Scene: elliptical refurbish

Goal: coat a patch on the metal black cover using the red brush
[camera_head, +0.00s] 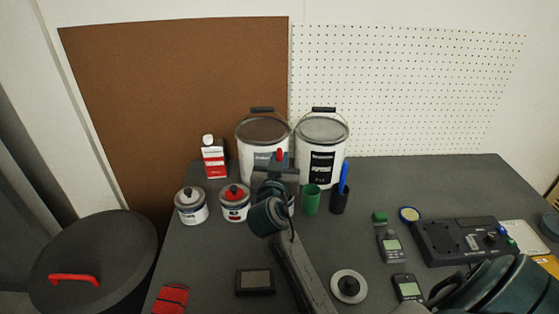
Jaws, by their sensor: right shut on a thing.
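The black cover (100,250) is a large round dark disc with a red handle (75,279) at the left, beside the table. My right gripper (276,168) is above the back middle of the table, in front of the white buckets. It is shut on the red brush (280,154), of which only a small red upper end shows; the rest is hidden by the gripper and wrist. The brush is well to the right of the cover, apart from it. My left gripper is not in view.
Two large white buckets (337,171) stand behind the gripper. Two small cans (191,211), a white-red bottle (214,162), a green cup (311,201) and a dark pen cup (340,202) stand close by. Meters and a black device (455,241) lie at right. The table (213,265) has free room front left.

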